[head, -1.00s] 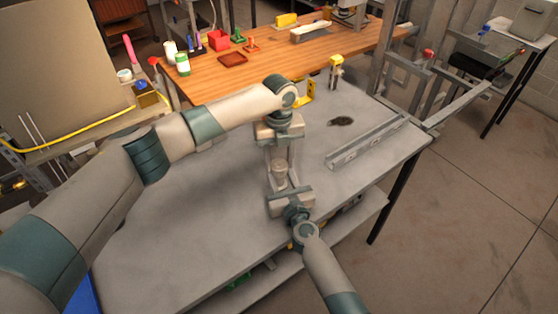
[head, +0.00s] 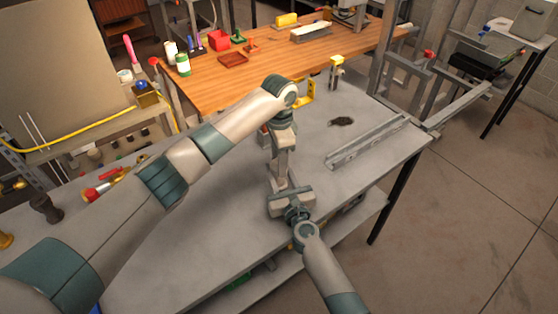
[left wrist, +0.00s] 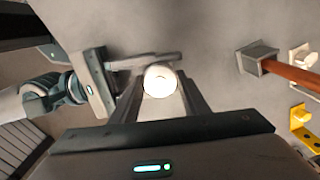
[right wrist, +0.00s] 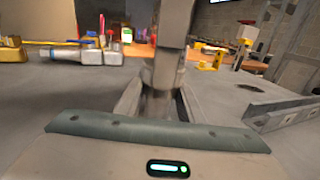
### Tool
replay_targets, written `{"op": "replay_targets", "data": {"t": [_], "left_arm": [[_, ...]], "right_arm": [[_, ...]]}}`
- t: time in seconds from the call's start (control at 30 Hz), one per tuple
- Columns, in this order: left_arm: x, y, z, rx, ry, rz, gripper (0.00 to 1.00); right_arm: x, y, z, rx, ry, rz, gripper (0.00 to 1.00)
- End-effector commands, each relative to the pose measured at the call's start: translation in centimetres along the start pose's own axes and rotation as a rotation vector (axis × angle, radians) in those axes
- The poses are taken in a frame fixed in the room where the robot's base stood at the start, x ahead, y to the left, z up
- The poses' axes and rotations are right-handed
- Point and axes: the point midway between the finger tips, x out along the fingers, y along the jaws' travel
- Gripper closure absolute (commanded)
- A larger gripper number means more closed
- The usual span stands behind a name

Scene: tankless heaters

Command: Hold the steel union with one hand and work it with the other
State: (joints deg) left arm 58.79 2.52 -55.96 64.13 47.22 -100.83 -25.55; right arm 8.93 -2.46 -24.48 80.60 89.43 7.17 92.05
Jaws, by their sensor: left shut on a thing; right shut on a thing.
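The steel union shows as a round pale top (left wrist: 159,79) between my left fingers in the left wrist view. In the right wrist view its shiny metal body (right wrist: 158,100) stands between my right fingers. My left gripper (head: 280,168) reaches down from above and is shut on the union. My right gripper (head: 283,184) comes in from the front, lower down, and is shut on it too. The right gripper also shows at the left of the left wrist view (left wrist: 128,70). In the head view the fingers mostly hide the union.
A metal rail (head: 368,142) lies to the right, near a dark patch (head: 341,122). A yellow bracket (head: 308,92) and a yellow-topped thing (head: 336,70) stand behind. Red and brass fittings (head: 103,188) lie at left.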

Motion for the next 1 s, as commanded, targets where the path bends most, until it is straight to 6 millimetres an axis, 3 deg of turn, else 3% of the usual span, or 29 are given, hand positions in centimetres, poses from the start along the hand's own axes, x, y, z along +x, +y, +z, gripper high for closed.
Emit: {"op": "replay_targets", "data": {"t": [1.0], "left_arm": [[-0.19, 0.05, -0.24, -1.795, 0.004, 0.005, 0.86]], "right_arm": [[-0.04, 0.05, -0.05, 0.0, 0.001, 0.001, 1.0]]}}
